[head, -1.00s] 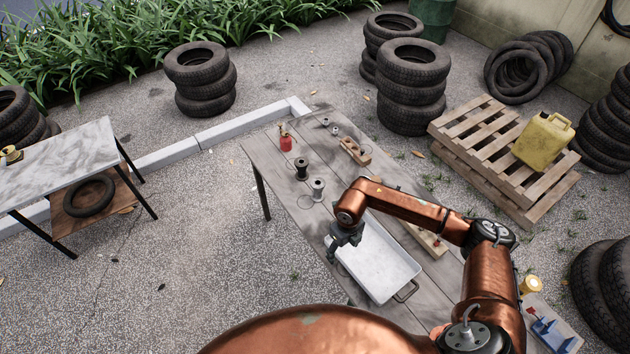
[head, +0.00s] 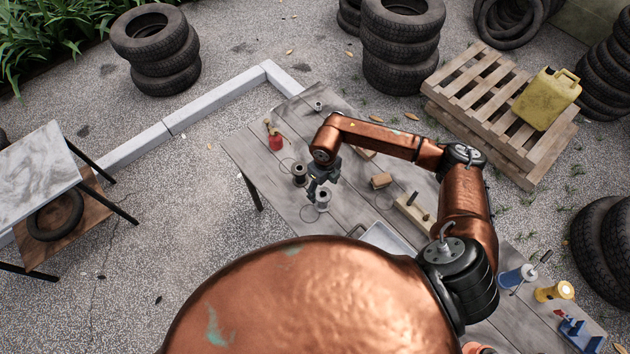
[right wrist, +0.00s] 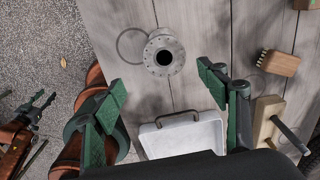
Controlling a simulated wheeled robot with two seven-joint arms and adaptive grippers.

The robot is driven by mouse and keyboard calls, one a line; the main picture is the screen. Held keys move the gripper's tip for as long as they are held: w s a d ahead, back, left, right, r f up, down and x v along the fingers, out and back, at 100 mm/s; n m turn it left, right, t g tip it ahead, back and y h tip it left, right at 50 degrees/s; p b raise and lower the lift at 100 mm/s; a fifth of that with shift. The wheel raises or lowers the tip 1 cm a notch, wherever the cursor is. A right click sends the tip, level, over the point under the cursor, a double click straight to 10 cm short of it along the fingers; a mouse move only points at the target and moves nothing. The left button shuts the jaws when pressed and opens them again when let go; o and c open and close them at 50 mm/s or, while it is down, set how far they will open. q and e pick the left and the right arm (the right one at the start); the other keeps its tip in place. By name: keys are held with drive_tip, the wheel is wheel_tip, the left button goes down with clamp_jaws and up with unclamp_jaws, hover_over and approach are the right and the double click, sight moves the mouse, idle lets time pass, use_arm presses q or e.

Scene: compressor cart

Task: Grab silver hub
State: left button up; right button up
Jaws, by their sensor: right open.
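The silver hub (head: 323,199) stands upright on the grey wooden table in the head view. From above, its round flange with a dark centre hole shows in the right wrist view (right wrist: 175,53). My right gripper (head: 315,190) is close beside and over the hub in the head view. In the right wrist view, its green-padded fingers (right wrist: 163,92) are wide apart with nothing between them, and the hub lies beyond the tips. My left gripper (right wrist: 36,108) shows at the left edge of the right wrist view, fingers apart and empty; it is out of the head view.
A dark hub (head: 300,174) stands just behind the silver one. A red bottle (head: 275,139) is farther back.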

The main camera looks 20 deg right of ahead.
sight(323, 194)
drive_tip(key=shift+w+f, duration=0.15)
drive_tip(key=shift+f, duration=0.45)
drive_tip(key=shift+w+f, duration=0.15)
drive_tip(key=shift+f, duration=0.4)
drive_tip(key=shift+d+f+p, duration=0.1)
drive_tip(key=shift+f+p, duration=0.3)
drive_tip(key=f, duration=0.2)
drive_tip(key=f+p, duration=0.1)
drive_tip(key=f, duration=0.1)
drive_tip(key=shift+w+d+f, duration=0.1)
drive_tip(key=shift+w+d, duration=0.1)
drive_tip(key=shift+w, duration=0.05)
drive_tip(key=shift+f, duration=0.15)
drive_tip(key=c, duration=1.4)
use_arm(q)
drive_tip(key=s+r, duration=0.1)
drive_tip(key=s, duration=0.1)
drive_tip(key=shift+s+a+r, duration=0.1)
drive_tip(key=shift+s+r, duration=0.2)
drive_tip(key=shift+r, duration=0.05)
use_arm(e)
drive_tip(key=shift+c, duration=1.2)
